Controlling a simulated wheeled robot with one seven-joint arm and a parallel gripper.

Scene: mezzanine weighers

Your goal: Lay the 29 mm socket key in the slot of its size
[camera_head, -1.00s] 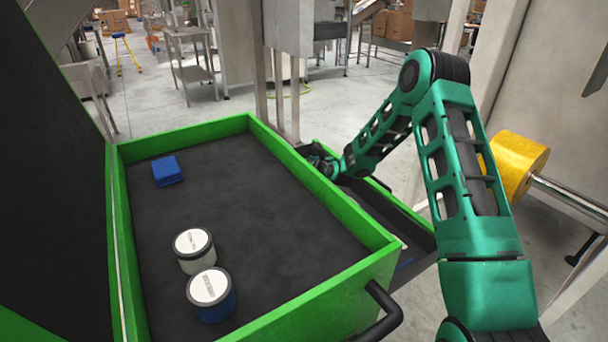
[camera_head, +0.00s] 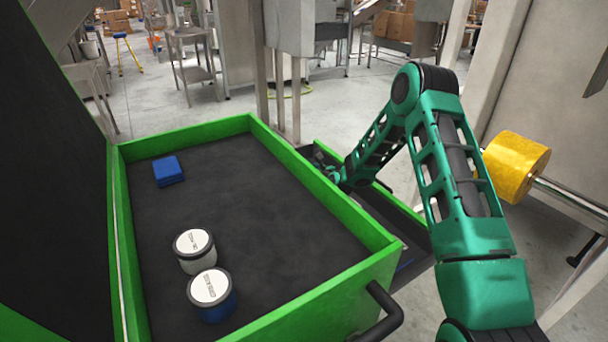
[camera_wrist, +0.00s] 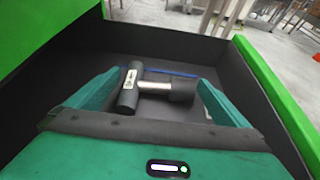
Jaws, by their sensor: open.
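The socket key (camera_wrist: 154,86) lies in a dark-lined compartment in the wrist view. It has a dark grey crossbar with a small white label, a shiny shaft and a dark, thick socket end to the right. The label is too small to read. My gripper (camera_wrist: 160,80) is open, with one teal finger to the left of the key and one to the right. I cannot tell whether they touch it. In the head view the gripper is mostly hidden behind the green drawer wall. No slot can be made out.
A green drawer (camera_head: 318,298) with a black handle holds two white-topped round tins (camera_head: 211,287) (camera_head: 194,251) and a blue folded block (camera_head: 168,171). Its middle is bare. A lower drawer (camera_head: 392,214) stands beside it. A yellow roller (camera_head: 515,165) is at right.

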